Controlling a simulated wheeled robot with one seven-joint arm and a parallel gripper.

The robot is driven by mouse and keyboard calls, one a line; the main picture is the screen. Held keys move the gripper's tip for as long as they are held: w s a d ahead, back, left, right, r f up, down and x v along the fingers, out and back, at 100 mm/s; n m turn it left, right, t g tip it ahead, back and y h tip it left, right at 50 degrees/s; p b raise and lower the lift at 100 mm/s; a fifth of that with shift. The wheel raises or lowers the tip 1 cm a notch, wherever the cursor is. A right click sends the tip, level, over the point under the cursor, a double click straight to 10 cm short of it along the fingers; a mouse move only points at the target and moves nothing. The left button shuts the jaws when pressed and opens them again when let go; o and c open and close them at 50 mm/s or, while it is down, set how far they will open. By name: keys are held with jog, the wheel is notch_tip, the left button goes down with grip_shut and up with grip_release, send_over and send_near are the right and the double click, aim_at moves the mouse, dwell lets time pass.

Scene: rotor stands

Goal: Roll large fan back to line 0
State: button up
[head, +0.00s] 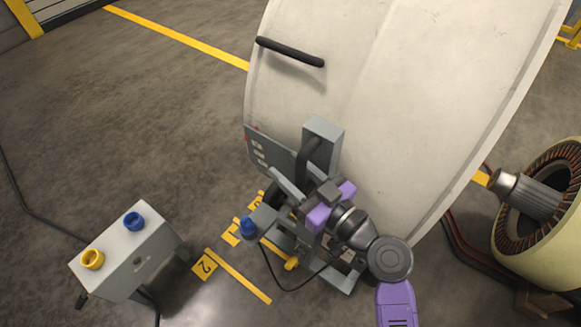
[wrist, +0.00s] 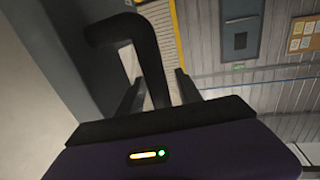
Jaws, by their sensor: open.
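The large fan (head: 385,90) is a big off-white drum filling the upper middle of the head view. A grey bracket (head: 323,132) with a dark bent handle stands at its lower left side. My gripper (wrist: 158,88) is open at this handle, and it also shows in the head view (head: 297,183). In the wrist view the black bent handle (wrist: 149,62) runs between the two open fingers; I cannot tell whether they touch it. Yellow floor marks lie below, with the plate marked 2 (head: 205,266) readable. The marks nearer the fan are partly hidden by its base and my arm.
A grey box (head: 135,252) with a yellow and a blue knob stands at the lower left. A cable runs along the floor. A copper-wound stator (head: 545,205) stands at the right. The floor at upper left is clear.

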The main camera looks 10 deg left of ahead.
jog(key=shift+c, duration=0.2)
grip_shut()
dwell(1.2)
